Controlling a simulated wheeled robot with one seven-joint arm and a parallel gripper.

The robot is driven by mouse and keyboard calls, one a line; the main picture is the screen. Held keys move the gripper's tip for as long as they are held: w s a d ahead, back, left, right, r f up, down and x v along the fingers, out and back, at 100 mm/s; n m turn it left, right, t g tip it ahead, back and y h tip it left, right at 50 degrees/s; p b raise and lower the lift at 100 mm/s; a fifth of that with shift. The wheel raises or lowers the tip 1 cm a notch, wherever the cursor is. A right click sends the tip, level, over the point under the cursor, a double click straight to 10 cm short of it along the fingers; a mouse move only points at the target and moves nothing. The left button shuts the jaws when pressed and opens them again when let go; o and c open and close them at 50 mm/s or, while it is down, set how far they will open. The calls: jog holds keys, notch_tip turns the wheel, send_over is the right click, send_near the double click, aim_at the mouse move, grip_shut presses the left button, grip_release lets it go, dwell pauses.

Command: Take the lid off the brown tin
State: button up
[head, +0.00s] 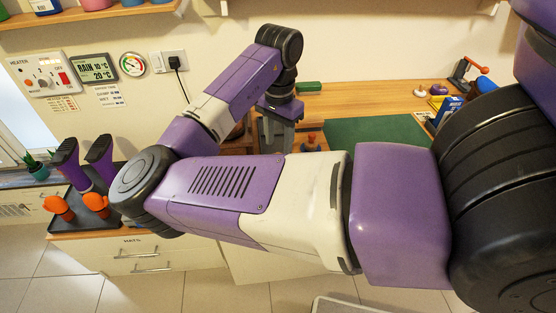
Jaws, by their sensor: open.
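My gripper (276,135) is at the end of my arm, pointing down over the wooden bench, near its back. Its grey fingers are partly seen and stand open; I cannot tell whether anything is between them. I cannot make out the brown tin or its lid for certain. A small brown item (311,142) with a rounded top stands just right of the gripper, partly cut off by my forearm. Another brown patch (236,132) shows left of the gripper, mostly hidden by my arm.
A green mat (375,132) covers the bench at the right. A green block (308,87) lies at the back, and a blue box (447,110) and small items stand far right. At the left, a dark tray (85,218) holds purple boots and orange shoe forms. My arm hides the bench front.

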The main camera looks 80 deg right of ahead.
jog(key=shift+w+f, duration=0.1)
jog(key=shift+f, duration=2.25)
grip_shut()
